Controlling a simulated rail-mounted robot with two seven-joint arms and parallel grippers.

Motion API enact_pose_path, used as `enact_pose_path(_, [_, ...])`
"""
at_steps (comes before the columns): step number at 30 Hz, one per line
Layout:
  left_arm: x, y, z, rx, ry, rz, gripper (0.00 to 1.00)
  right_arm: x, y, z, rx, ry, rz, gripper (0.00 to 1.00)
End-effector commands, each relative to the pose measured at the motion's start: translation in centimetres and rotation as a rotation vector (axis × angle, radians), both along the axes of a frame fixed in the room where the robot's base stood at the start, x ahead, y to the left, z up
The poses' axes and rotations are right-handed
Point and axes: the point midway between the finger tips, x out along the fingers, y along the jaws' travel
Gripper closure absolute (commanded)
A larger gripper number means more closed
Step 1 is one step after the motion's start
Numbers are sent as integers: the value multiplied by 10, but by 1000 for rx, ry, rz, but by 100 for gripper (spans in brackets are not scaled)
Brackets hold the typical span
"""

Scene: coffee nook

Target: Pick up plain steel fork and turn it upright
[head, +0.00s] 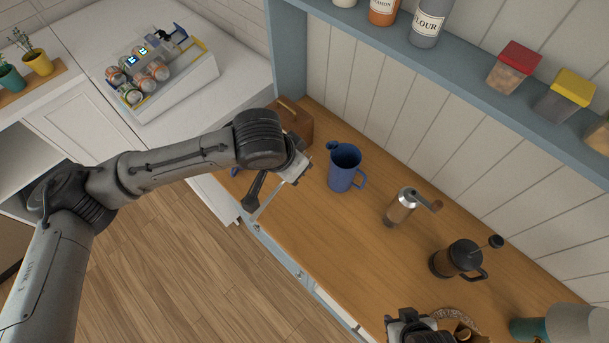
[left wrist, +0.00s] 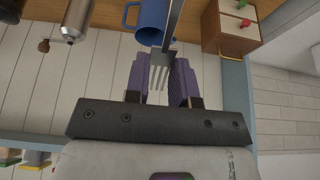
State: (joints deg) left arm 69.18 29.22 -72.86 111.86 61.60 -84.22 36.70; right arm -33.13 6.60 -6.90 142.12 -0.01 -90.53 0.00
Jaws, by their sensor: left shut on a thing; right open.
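The plain steel fork (left wrist: 159,63) is held by my left gripper (left wrist: 162,82), between its purple finger pads in the left wrist view. Its tines lie between the pads, and its handle runs away toward the top of that view. In the head view my left gripper (head: 295,170) is over the left front part of the wooden counter. A thin pale strip (head: 268,202) below it seems to be the fork's handle, slanting down to the left. My right gripper (head: 410,328) is at the bottom edge, partly cut off, and open.
On the counter (head: 310,237) stand a blue pitcher (head: 343,170), a coffee grinder (head: 402,206), a French press (head: 457,259) and a wooden drawer box (head: 292,118) partly behind my left arm. A blue shelf (head: 465,85) with jars runs along the back. The counter's front middle is clear.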

Motion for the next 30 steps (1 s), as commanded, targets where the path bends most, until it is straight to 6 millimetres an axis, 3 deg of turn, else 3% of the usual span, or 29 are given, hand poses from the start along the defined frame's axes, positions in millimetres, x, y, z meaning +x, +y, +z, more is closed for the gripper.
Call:
enact_pose_path(1, [-2,-22,-10,-65,-48,-97,100,-1,0,-3,1,1,-1,58])
enact_pose_path(6, [5,-67,-18,-285,-216,-329,100,-2,0,-7,0,5,0,58])
enact_pose_path(12, [19,-92,-32,-565,-395,-413,100,-2,-1,-12,-3,7,1,58])
enact_pose_path(19, [37,-82,-65,-747,-613,-274,100,-2,-2,-17,-8,5,4,58])
enact_pose_path(30, [44,-43,-122,-772,-851,-29,100,-1,-3,-20,-9,4,5,58])
